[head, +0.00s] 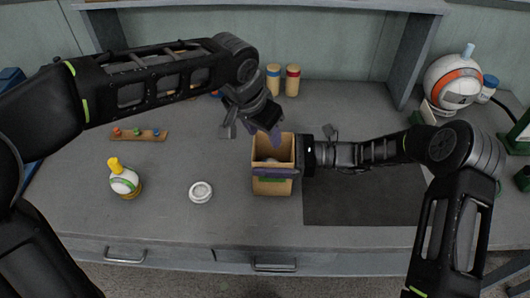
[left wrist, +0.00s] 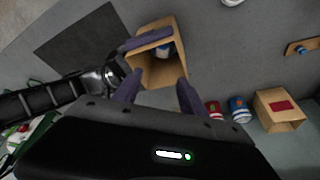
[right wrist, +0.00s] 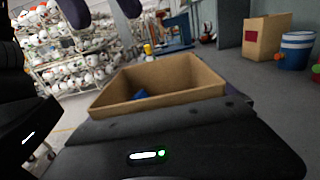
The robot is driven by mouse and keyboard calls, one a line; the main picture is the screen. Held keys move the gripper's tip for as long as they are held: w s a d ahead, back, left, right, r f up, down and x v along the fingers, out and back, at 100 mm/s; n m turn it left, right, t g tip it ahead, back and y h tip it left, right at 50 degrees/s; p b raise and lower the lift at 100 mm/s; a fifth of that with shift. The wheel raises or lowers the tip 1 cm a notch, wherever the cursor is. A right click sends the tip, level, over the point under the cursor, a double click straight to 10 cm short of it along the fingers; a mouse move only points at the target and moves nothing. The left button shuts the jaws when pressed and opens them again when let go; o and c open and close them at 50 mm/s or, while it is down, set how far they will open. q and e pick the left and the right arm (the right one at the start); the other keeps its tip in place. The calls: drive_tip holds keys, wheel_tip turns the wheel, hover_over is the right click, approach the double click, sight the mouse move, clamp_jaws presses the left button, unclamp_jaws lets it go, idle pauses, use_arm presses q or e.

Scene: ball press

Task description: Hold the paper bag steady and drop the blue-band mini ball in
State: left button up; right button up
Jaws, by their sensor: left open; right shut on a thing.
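The open tan paper bag (head: 259,184), with a green label on its front, stands upright on the table. My right gripper (head: 283,168) is shut on the bag from its right side, a purple finger crossing the front. A white ball with blue on it (left wrist: 164,50) is inside the bag in the left wrist view. A patch of blue (right wrist: 140,95) shows inside the bag in the right wrist view. My left gripper (head: 268,124) is open and empty above the bag's back edge; its two purple fingers also show apart in the left wrist view (left wrist: 158,92).
A second bag with a red label (left wrist: 278,110) is nearby. A dark mat (head: 360,205) lies right.

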use_arm(q)
drive_tip(key=v, duration=1.2)
drive_tip(key=shift+f, duration=0.1)
use_arm(e)
drive_tip(key=o, duration=0.9)
drive_tip(key=shift+o, duration=0.2)
drive_tip(key=d, duration=1.2)
